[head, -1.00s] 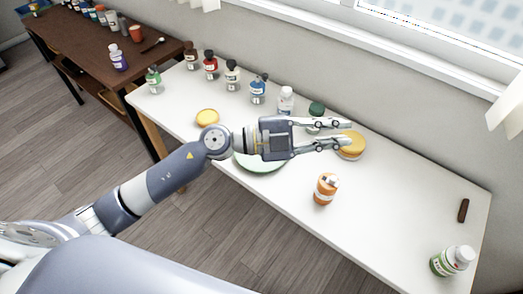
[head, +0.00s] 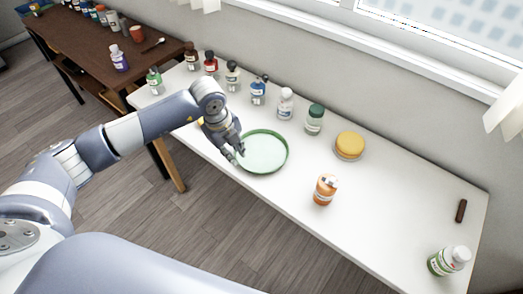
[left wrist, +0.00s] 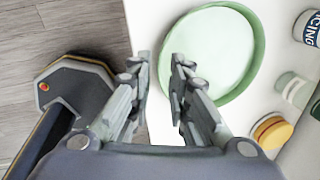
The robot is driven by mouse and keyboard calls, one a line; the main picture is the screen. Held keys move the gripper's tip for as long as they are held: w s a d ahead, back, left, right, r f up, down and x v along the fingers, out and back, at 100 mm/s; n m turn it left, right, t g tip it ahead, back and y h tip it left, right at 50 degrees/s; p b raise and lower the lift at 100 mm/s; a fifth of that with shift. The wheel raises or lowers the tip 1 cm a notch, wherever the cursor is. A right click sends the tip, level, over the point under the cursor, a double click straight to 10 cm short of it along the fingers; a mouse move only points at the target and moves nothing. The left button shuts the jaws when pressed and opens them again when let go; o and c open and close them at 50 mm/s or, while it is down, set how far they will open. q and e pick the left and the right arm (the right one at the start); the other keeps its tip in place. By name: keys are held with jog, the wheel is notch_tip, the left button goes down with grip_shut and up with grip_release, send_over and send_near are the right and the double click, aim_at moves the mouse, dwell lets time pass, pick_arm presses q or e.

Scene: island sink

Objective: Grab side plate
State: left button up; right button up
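The side plate (head: 264,153) is a round pale green dish with a raised rim, lying flat on the white table near its front edge. In the left wrist view the plate (left wrist: 213,48) lies just beyond the fingertips. My left gripper (head: 236,156) points down at the plate's left rim. In the left wrist view my left gripper (left wrist: 161,62) has its two fingers apart, one beside the plate's outer side and the other by its rim. Nothing is held. My right gripper does not show.
The white table (head: 390,215) has an orange bottle (head: 325,190) right of the plate and a yellow-topped round container (head: 349,146) behind it. Several bottles, including a white one (head: 285,104) and a green-capped one (head: 314,120), line the wall side.

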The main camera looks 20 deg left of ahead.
aim_at(241, 163)
pick_arm(q)
jog(key=f, duration=0.1)
jog(key=f+p, duration=0.1)
jog(key=f, duration=0.1)
jog(key=d+f+p, duration=0.1)
jog(key=shift+w+d+f, duration=0.1)
jog(key=shift+w+f, duration=0.2)
jog(key=shift+f, duration=0.05)
jog(key=shift+w+f, duration=0.15)
jog(key=shift+f, duration=0.35)
grip_shut()
